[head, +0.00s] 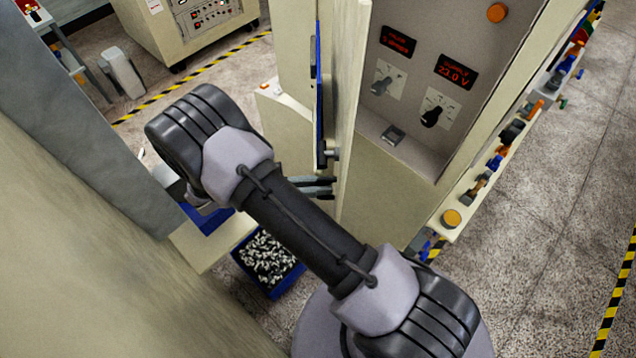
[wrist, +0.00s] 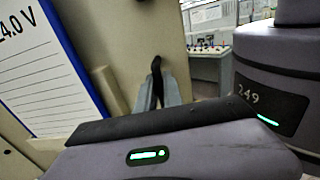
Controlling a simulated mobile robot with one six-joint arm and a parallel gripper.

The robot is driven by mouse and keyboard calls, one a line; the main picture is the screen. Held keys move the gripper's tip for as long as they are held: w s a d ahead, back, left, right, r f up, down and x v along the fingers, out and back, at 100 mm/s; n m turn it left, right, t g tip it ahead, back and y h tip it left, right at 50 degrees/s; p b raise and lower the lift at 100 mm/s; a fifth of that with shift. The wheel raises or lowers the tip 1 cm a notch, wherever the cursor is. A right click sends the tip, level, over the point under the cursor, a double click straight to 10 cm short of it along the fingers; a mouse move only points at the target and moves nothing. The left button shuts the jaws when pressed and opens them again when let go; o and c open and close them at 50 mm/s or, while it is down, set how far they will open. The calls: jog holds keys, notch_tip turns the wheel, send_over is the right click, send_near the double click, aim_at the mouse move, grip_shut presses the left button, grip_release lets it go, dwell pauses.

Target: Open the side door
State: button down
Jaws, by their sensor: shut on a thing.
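The cream side door (head: 347,90) stands upright, seen almost edge-on, beside the grey control face in the head view. A blue-edged board is on its left side. In the wrist view the door's cream face (wrist: 115,45) fills the left and middle. My gripper (head: 318,187) is at the door's left side, partly hidden by my arm. In the wrist view, my gripper (wrist: 160,92) is shut on a dark door handle (wrist: 156,78). How far the door stands from its frame is hard to tell.
The control face (head: 410,120) has two red displays and switches. A narrow shelf (head: 490,175) with several small parts runs along the cabinet's right. A blue bin (head: 240,262) of small pieces is below my arm. Open speckled floor (head: 540,270) lies at the right.

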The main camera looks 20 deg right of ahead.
dwell(0.3)
jog(key=c, duration=1.5)
grip_release()
jog(key=v, duration=1.2)
jog(key=shift+f, duration=0.1)
